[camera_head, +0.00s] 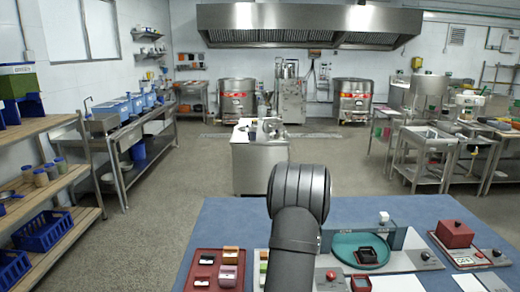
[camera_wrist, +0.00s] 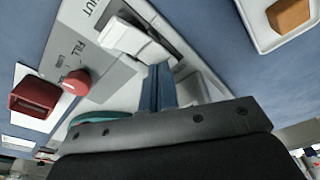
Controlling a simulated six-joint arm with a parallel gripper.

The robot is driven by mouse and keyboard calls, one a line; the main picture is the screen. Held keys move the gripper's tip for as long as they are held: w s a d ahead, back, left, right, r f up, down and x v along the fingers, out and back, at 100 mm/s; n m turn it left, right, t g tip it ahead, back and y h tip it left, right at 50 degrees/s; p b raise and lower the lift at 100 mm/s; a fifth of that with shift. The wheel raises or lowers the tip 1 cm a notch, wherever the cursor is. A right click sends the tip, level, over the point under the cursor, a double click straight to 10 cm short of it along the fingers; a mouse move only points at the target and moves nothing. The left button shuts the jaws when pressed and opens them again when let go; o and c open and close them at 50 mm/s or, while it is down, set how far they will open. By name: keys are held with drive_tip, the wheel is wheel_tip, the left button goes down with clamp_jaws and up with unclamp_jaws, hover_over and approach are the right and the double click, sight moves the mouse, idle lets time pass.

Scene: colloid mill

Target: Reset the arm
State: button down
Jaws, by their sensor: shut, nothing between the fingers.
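My arm (camera_head: 297,215) rises in front of the blue table (camera_head: 225,215) in the head view, and my gripper is hidden there. In the wrist view my gripper (camera_wrist: 161,72) shows as two narrow fingers close together, shut, with nothing between them. They point over a grey panel (camera_wrist: 112,72) marked "FILL". A red knob (camera_wrist: 77,82) and a red open-topped box (camera_wrist: 33,96) are to their left. A white block-like part (camera_wrist: 130,38) lies just beyond the fingertips; I cannot tell whether they touch it.
A red tray (camera_head: 187,283) with several small coloured pieces is left of my arm. A teal dish (camera_head: 345,246) with a black box (camera_head: 367,256) is right of it. A red box (camera_head: 455,233) stands farther right. A white tray (camera_wrist: 250,15) holds an orange-brown block (camera_wrist: 288,15).

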wheel_tip(320, 180, up, 7)
drive_tip(key=shift+r, duration=0.2)
idle(1.5)
